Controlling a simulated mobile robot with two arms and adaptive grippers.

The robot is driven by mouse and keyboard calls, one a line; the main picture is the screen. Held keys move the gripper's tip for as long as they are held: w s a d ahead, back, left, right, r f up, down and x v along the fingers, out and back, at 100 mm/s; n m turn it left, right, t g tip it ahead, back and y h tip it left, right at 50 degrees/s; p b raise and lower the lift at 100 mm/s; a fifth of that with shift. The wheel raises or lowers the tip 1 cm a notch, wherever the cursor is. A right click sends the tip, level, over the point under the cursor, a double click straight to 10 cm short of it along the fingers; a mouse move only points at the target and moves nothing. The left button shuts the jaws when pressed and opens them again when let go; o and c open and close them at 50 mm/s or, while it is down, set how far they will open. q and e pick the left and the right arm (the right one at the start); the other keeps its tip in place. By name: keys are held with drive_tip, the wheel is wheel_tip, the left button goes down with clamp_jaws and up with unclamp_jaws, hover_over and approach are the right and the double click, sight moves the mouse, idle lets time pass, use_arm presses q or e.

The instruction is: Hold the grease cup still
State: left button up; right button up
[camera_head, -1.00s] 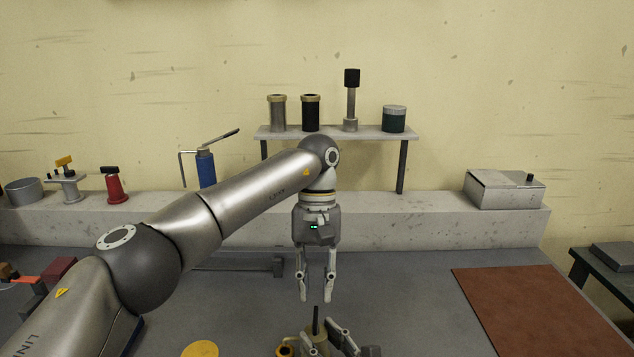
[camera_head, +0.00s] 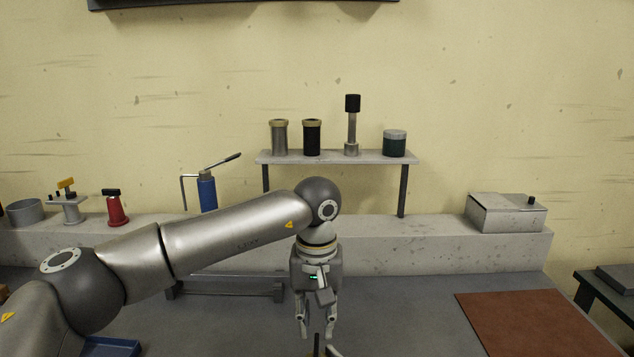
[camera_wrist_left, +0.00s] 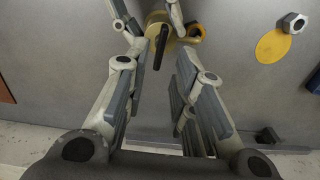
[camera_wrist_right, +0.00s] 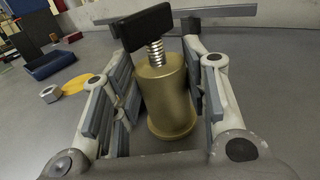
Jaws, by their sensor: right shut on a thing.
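The grease cup is a brass cylinder (camera_wrist_right: 165,97) with a black cross handle on a threaded stem, upright on the bench in the right wrist view. My right gripper (camera_wrist_right: 165,85) is shut on the cup's body, one finger set on each side. My left gripper (camera_head: 316,336) is open, pointing down above the cup's handle. In the left wrist view the dark handle (camera_wrist_left: 160,48) shows beyond and between the open left fingers, apart from them. In the head view the cup is mostly below the picture edge.
A brown mat (camera_head: 525,322) lies at right on the bench. A shelf (camera_head: 335,157) with canisters stands behind, and a blue grease tool (camera_head: 207,190) is on the ledge. A yellow disc (camera_wrist_left: 273,46) and a hex nut (camera_wrist_right: 51,93) lie near the cup.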

sight(316, 343)
use_arm(q)
drive_tip(key=shift+f, duration=2.5)
clamp_jaws()
